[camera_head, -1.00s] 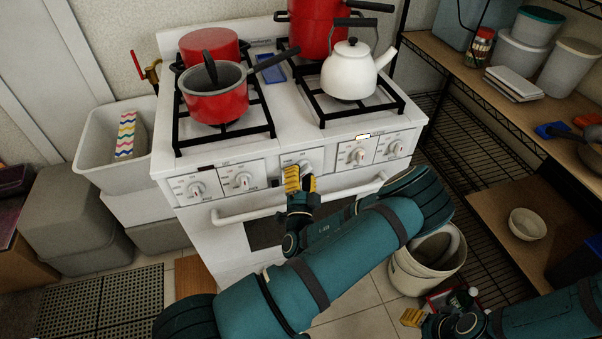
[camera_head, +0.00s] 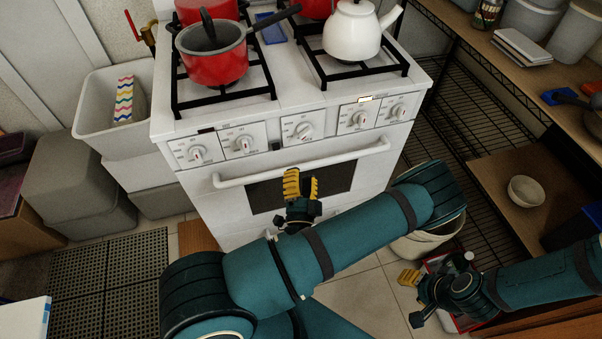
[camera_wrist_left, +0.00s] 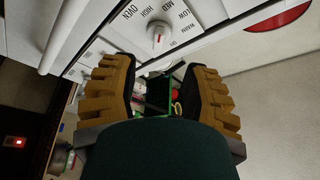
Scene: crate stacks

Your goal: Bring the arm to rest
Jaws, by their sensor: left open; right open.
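My left gripper (camera_head: 301,184) is in front of the oven door, just below the white oven handle (camera_head: 300,163) in the head view. Its yellow-padded fingers are apart and hold nothing. In the left wrist view the fingers (camera_wrist_left: 168,95) are spread, with a stove knob (camera_wrist_left: 157,36) beyond them. My right gripper (camera_head: 409,278) is low at the right, near the floor, with one yellow fingertip showing clearly. It holds nothing that I can see.
The white stove (camera_head: 290,100) carries a red pot (camera_head: 213,65) and a white kettle (camera_head: 352,32). Grey bins (camera_head: 115,110) stand at its left. A shelf (camera_head: 490,170) with a bowl (camera_head: 526,190) stands right. A white bucket (camera_head: 428,243) is partly behind my left arm.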

